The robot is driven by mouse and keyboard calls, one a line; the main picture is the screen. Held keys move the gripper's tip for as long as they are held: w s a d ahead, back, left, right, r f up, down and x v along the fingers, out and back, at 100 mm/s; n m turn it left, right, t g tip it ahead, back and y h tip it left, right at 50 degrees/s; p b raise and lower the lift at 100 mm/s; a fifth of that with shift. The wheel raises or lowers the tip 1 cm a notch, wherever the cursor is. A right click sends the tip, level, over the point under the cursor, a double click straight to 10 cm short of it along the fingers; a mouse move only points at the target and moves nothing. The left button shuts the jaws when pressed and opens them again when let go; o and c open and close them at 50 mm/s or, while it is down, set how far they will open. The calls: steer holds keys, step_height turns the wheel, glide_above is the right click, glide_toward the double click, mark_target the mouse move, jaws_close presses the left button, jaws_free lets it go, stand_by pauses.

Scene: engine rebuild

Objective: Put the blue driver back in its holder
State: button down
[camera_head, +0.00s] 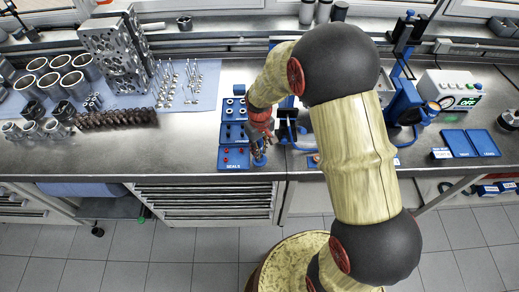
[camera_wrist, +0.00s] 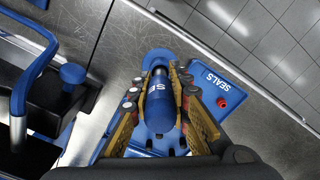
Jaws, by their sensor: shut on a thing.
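The blue driver (camera_wrist: 161,100) has a thick blue handle with partly hidden white lettering. It shows between my gripper's (camera_wrist: 160,88) fingers in the wrist view. My gripper is shut on the handle. Beyond the handle lies a round blue disc (camera_wrist: 160,57) near the bench's front edge. I cannot tell whether the disc is part of the driver or a holder under it. In the head view my gripper (camera_head: 261,142) is just right of the blue SEALS tray (camera_head: 235,166), and blue shows below the fingers (camera_head: 259,160). I cannot single out a holder.
The SEALS tray (camera_wrist: 213,74) with a red seal is close beside the fingers. On the other side stands a machine with a blue bent handle (camera_wrist: 38,60) and blue knob (camera_wrist: 73,73). Engine parts lie on a mat (camera_head: 208,80) at left. Blue trays (camera_head: 470,143) lie at right.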

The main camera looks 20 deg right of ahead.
steer(key=shift+f, duration=0.35)
steer(key=c, duration=1.6)
jaws_free()
step_height(320, 180, up, 12)
steer(key=shift+r, duration=0.1)
